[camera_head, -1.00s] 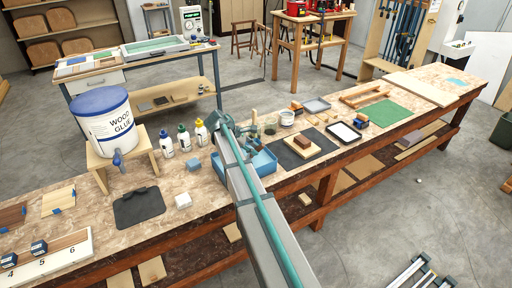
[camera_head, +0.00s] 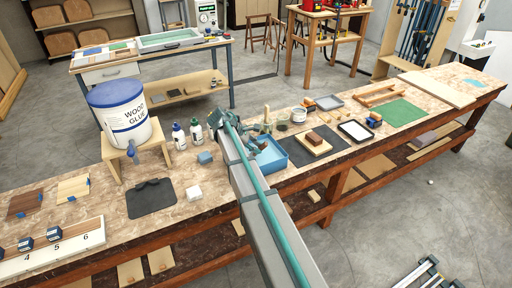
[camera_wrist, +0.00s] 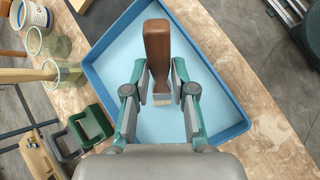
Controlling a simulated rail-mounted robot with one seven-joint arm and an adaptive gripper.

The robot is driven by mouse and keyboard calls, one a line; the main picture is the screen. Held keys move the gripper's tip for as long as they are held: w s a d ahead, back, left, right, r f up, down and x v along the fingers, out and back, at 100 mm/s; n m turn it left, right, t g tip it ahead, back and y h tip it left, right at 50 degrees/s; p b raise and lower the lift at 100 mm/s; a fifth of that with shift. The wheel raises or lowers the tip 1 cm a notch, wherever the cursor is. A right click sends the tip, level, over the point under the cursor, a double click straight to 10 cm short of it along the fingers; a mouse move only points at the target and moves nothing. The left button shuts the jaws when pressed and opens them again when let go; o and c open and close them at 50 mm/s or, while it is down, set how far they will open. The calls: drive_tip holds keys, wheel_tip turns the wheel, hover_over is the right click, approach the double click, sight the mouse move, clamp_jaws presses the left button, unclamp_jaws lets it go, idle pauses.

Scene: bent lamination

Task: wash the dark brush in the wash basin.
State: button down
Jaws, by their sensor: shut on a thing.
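The dark brush (camera_wrist: 157,48) has a brown wooden handle and a pale end (camera_wrist: 162,98) that shows between my fingers in the wrist view. My gripper (camera_wrist: 159,72) is shut on it, with one finger on each side of the handle. The wash basin (camera_wrist: 237,128) is a blue tray with a light blue inside, and the brush is over it. I cannot tell whether the brush end touches the liquid or the floor of the basin.
Glass jars (camera_wrist: 58,72) and a dark green clamp (camera_wrist: 90,124) stand left of the basin in the wrist view.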

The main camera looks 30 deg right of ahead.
drive_tip(key=d+p, duration=0.1)
drive_tip(key=d, duration=0.4)
drive_tip(key=shift+w+d, duration=0.1)
drive_tip(key=shift+d, duration=0.25)
drive_tip(key=shift+a, duration=0.15)
drive_tip(key=shift+a+p, duration=0.6)
drive_tip(key=shift+a, duration=2.3)
drive_tip(key=shift+d, duration=0.1)
drive_tip(key=d+p, duration=0.1)
drive_tip(key=d, duration=0.5)
drive_tip(key=shift+a+r, duration=0.1)
